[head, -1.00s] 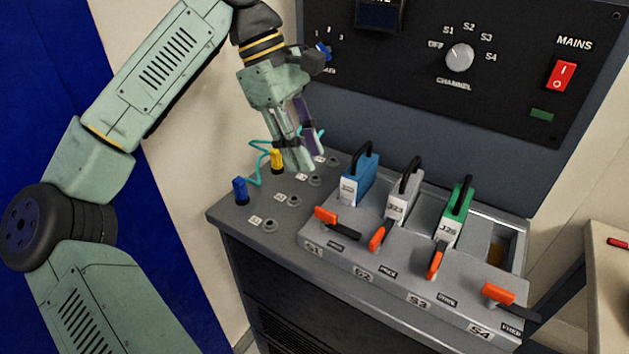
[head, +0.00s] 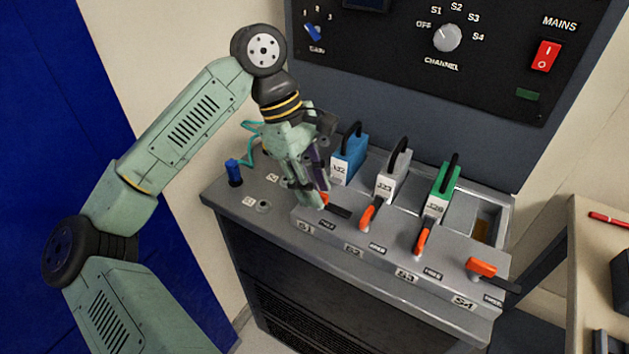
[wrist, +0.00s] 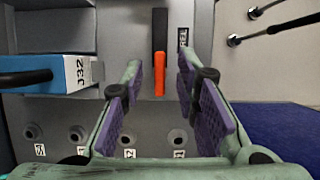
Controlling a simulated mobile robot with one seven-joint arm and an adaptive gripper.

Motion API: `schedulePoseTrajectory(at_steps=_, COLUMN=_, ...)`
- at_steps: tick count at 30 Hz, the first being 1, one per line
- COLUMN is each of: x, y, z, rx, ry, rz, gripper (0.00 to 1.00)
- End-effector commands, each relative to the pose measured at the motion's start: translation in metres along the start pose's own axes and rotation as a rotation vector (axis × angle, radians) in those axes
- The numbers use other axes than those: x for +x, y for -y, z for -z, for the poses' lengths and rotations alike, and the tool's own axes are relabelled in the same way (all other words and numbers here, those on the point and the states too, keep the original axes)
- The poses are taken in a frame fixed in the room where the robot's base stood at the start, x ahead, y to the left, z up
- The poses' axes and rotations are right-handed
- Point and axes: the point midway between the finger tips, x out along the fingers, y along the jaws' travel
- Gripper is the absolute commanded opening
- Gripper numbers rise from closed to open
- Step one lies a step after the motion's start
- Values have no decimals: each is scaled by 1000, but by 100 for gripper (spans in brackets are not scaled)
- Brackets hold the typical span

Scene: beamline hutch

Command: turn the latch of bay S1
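The latch of bay S1 (wrist: 160,80) has an orange grip and a black bar. It lies crosswise, along the row of bays, in front of the blue module J32 (head: 348,160). My gripper (head: 316,203) is over the left end of this latch and hides most of the orange grip in the head view; the black bar (head: 337,212) shows to the right. In the wrist view my gripper (wrist: 160,70) is open, with one finger on each side of the orange end.
The S2 (head: 367,215) and S3 (head: 422,240) latches point front to back; the S4 latch (head: 482,267) lies crosswise. Grey module J23 (head: 393,183) and a green module (head: 440,190) stand alongside. A blue plug (head: 234,172) with a teal cable is at left.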

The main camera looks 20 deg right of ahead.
Motion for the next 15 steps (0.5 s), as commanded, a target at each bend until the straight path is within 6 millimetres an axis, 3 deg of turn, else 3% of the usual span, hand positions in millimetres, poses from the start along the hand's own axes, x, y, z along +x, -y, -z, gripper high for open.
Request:
schedulePoseTrajectory(at_steps=4, x=0, y=0, z=0, rx=0, ry=0, rz=0, gripper=28)
schedulePoseTrajectory(at_steps=15, x=0, y=0, z=0, rx=0, ry=0, rz=0, gripper=4)
